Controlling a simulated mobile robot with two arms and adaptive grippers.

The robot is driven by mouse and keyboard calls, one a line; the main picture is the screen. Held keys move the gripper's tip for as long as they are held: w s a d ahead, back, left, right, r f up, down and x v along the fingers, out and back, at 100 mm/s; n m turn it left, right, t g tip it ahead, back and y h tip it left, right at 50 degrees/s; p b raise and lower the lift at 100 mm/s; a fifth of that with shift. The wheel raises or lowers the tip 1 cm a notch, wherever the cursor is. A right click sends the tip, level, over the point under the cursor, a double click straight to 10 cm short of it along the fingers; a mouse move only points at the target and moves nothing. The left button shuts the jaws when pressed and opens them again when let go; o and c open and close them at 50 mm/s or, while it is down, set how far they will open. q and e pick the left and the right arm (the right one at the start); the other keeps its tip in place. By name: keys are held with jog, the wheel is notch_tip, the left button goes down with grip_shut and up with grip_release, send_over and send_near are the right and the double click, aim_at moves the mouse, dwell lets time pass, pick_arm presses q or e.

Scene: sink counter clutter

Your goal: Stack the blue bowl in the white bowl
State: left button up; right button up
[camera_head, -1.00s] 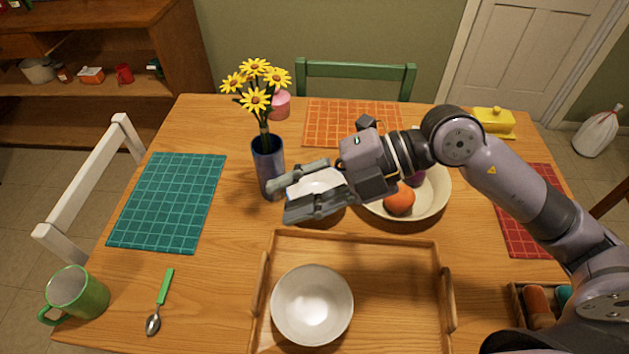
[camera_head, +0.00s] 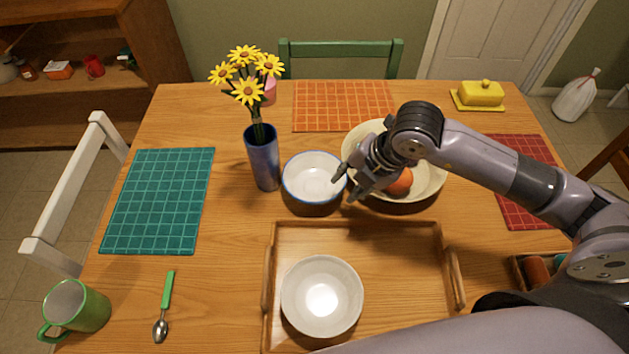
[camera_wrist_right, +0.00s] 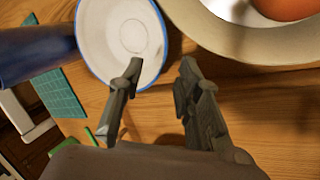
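The blue bowl (camera_head: 313,178), white inside with a blue rim, stands upright on the table right of the vase. It also shows in the right wrist view (camera_wrist_right: 112,35). The white bowl (camera_head: 321,296) sits upright and empty in the wooden tray. My right gripper (camera_head: 346,186) is open and empty at the blue bowl's right edge. In the right wrist view its left finger overlaps the bowl's rim and its right finger is outside it; I cannot tell whether they touch it. My left gripper is not in view.
A blue vase of yellow flowers (camera_head: 263,158) stands close left of the blue bowl. A large cream bowl with fruit (camera_head: 428,186) stands close on the right, partly behind my gripper. The wooden tray (camera_head: 400,232) has raised edges. A spoon (camera_head: 165,305) and green mug (camera_head: 75,310) are at left.

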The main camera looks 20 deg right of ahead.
aim_at(341, 188)
jog(key=p+x, duration=0.1)
jog(key=x, duration=0.5)
jog(key=shift+w+f, duration=0.15)
jog(key=shift+w, duration=0.1)
grip_shut()
dwell(0.7)
